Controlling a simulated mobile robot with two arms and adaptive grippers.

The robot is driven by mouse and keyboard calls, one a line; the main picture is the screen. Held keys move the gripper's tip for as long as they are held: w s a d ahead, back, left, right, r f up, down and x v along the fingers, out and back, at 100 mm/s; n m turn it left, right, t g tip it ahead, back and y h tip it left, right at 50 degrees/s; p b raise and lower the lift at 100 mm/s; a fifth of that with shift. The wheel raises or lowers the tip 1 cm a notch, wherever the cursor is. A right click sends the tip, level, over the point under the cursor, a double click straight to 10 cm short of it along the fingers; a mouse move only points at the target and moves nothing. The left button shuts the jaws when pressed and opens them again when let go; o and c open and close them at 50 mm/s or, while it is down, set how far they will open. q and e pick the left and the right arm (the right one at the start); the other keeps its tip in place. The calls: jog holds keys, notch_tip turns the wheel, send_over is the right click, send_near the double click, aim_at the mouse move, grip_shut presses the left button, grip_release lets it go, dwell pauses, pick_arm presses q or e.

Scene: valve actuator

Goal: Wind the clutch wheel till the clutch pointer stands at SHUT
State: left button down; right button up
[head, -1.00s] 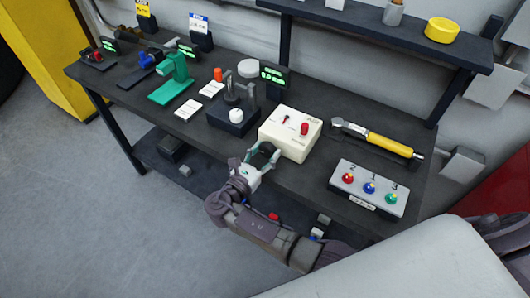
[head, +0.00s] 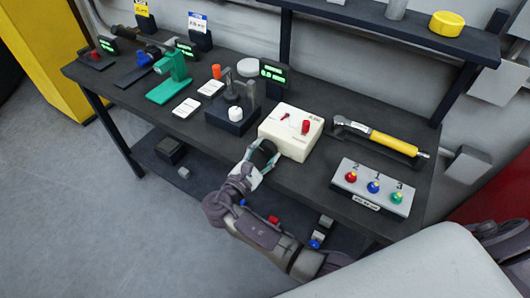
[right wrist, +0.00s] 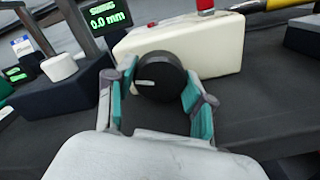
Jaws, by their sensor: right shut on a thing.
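The cream box (head: 296,144) stands near the front edge of the bench. A dark wheel (head: 266,150) with a white mark sits on its front face; in the right wrist view the wheel (right wrist: 158,76) shows this mark toward the left. My right gripper (head: 261,158) is shut on the wheel, with one teal-padded finger on each side, as the right wrist view (right wrist: 155,98) shows. A small red pointer (head: 285,116) shows on the box top, beside a red knob (head: 306,126). The lettering by the pointer is too small to read. My left gripper is not in view.
A dark block with posts (head: 230,122) stands left of the box, with a green-lit display (head: 272,74) behind. A yellow-handled tool (head: 385,141) and a grey box with three coloured buttons (head: 372,189) lie to the right. A shelf runs above.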

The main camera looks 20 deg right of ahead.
dwell(0.4)
jog(key=o, duration=1.2)
jog(key=shift+d, duration=0.1)
jog(key=shift+c, duration=0.2)
